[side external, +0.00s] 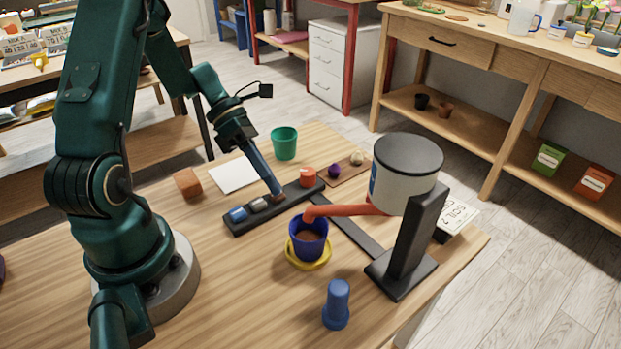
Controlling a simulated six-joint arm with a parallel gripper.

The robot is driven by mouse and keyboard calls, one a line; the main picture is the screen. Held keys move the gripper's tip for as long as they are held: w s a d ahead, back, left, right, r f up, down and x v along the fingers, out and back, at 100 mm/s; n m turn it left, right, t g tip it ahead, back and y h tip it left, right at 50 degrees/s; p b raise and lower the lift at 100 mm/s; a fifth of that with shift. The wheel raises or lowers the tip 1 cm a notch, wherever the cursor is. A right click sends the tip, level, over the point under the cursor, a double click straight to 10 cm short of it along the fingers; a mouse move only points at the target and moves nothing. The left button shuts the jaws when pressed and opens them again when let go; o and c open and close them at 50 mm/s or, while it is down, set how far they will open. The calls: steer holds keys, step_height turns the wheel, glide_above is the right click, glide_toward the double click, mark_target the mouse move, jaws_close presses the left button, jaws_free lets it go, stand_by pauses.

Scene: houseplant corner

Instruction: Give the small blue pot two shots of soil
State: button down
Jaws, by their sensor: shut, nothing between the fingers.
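The small blue pot (317,252) stands upright on a yellow saucer (296,262), with brown soil showing inside it. An orange spout (345,210) runs from a white soil hopper (402,190) with a dark lid and ends over the pot's rim. A black button bar (240,228) lies behind the pot, with blue and grey buttons at its left and an orange-red button (308,177) at its right end. My gripper (277,191) is shut and empty, its tips down at the bar between the grey and orange-red buttons. Whether they touch a button is unclear.
A green pot (284,143), white sheet (234,174) and brown block (188,183) lie behind the bar. A wooden strip holds small round items (334,171). A black stand (408,256) carries the hopper. A blue peg-like object (336,304) stands in front. The table's front left is clear.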

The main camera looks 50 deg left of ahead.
steer(key=shift+r, duration=0.95)
steer(key=shift+r, duration=2.5)
stand_by(0.6)
step_height(320, 180, up, 4)
steer(key=shift+f, duration=0.1)
steer(key=shift+f, duration=0.1)
steer(key=shift+f, duration=4.35)
